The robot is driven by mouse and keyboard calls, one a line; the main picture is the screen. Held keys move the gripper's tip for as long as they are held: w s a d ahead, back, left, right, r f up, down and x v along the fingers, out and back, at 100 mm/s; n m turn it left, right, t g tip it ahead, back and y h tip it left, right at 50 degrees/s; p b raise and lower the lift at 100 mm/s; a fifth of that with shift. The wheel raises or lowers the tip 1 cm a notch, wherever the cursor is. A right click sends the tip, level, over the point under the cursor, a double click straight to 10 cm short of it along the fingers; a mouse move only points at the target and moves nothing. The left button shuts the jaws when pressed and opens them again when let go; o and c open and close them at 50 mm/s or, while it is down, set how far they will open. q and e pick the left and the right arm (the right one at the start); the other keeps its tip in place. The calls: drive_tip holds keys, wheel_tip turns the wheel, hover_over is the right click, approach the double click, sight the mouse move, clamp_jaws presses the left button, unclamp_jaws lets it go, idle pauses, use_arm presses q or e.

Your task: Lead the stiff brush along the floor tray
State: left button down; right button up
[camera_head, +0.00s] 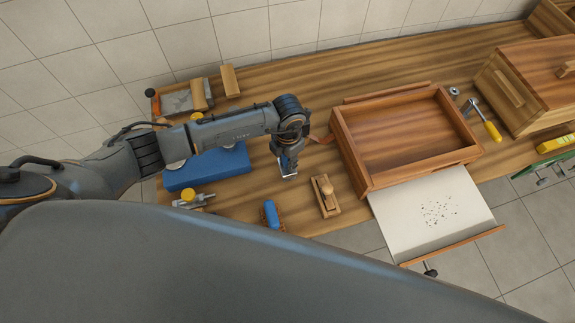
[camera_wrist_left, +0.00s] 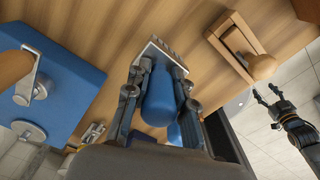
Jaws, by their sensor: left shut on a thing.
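My left gripper (camera_head: 287,172) is above the bench, left of the wooden box. In the head view the brush is mostly hidden by the gripper. The floor tray (camera_head: 398,215) is a pale sheet sticking out from under the box, with a wooden front edge and dark specks scattered on it. The brush is apart from it. My right gripper (camera_wrist_left: 268,95) shows in the left wrist view, fingers apart and empty.
A wooden box (camera_head: 362,178) stands behind the floor tray. A wooden block with a knob (camera_head: 325,196) and a blue object (camera_head: 271,214) lie between gripper and front edge. A blue case (camera_head: 208,168) is at left. A lidded wooden box (camera_head: 530,85) stands at right.

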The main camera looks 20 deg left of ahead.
use_arm(q)
drive_tip(key=shift+r+p, duration=1.4)
drive_tip(key=shift+r, duration=0.7)
wheel_tip(320, 180, up, 5)
drive_tip(key=p, duration=0.4)
